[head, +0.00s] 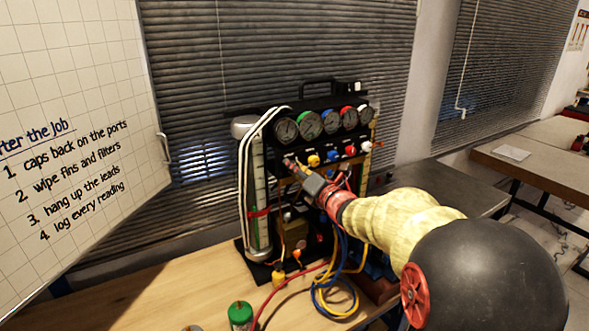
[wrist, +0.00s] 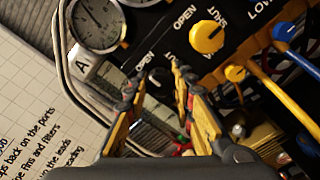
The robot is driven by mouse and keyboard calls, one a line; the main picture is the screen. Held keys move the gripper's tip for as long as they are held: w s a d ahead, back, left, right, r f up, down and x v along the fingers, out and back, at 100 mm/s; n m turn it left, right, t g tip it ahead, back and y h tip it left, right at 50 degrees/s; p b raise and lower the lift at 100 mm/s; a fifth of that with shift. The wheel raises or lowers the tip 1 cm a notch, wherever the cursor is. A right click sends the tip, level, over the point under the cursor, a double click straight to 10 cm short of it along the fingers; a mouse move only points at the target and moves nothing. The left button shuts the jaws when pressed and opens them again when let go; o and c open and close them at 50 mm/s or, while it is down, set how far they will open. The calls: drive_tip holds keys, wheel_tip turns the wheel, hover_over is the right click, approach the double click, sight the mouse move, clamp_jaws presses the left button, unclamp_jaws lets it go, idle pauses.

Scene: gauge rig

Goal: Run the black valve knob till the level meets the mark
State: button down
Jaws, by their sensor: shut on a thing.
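My gripper (head: 289,163) reaches the left end of the valve row on the gauge rig. In the wrist view its yellow-edged fingers (wrist: 158,72) are closed on either side of the small black valve knob (wrist: 157,76), beneath an "OPEN" label. The knob is mostly hidden between the fingertips, and its turn angle cannot be read. In the head view a tall sight tube (head: 259,180) stands at the rig's left, with a red band (head: 259,213) around its lower part. The liquid level is too small to make out.
A yellow knob (wrist: 207,37) and a blue knob (wrist: 286,31) sit to the right of the black one. Several dial gauges (head: 310,125) line the rig's top.

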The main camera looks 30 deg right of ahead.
drive_tip(key=shift+m, duration=0.3)
drive_tip(key=m+b, duration=0.1)
drive_tip(key=m, duration=0.2)
drive_tip(key=shift+f, duration=0.1)
drive_tip(key=m, duration=0.5)
drive_tip(key=shift+p, duration=0.35)
drive_tip(key=m+p, duration=0.1)
drive_tip(key=m, duration=0.3)
drive_tip(key=shift+m+p, duration=0.3)
drive_tip(key=m+p, duration=0.2)
drive_tip(key=m, duration=0.2)
drive_tip(key=shift+m, duration=0.3)
drive_tip(key=c, duration=1.5)
unclamp_jaws()
